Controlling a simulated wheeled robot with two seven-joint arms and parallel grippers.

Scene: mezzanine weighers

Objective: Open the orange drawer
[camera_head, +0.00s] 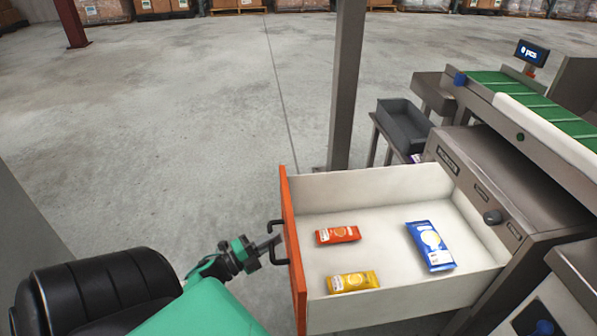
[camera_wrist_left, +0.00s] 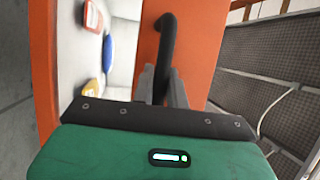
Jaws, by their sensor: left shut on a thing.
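The orange drawer (camera_head: 291,242) stands pulled well out of the grey machine in the head view, its white inside showing. Its orange front faces left and also shows in the left wrist view (camera_wrist_left: 200,45). A black bar handle (camera_head: 278,243) is on that front. My left gripper (camera_head: 274,240) is shut on the handle, and the left wrist view shows its fingers (camera_wrist_left: 162,85) around the black handle (camera_wrist_left: 166,45). In the drawer lie a red packet (camera_head: 338,235), a yellow packet (camera_head: 352,282) and a blue packet (camera_head: 430,246). My right gripper is not in view.
A grey post (camera_head: 345,90) stands just behind the drawer. A dark grey tray (camera_head: 403,124) and a green conveyor belt (camera_head: 510,95) are at the right. Open concrete floor (camera_head: 150,130) lies to the left. Pallets of boxes line the back.

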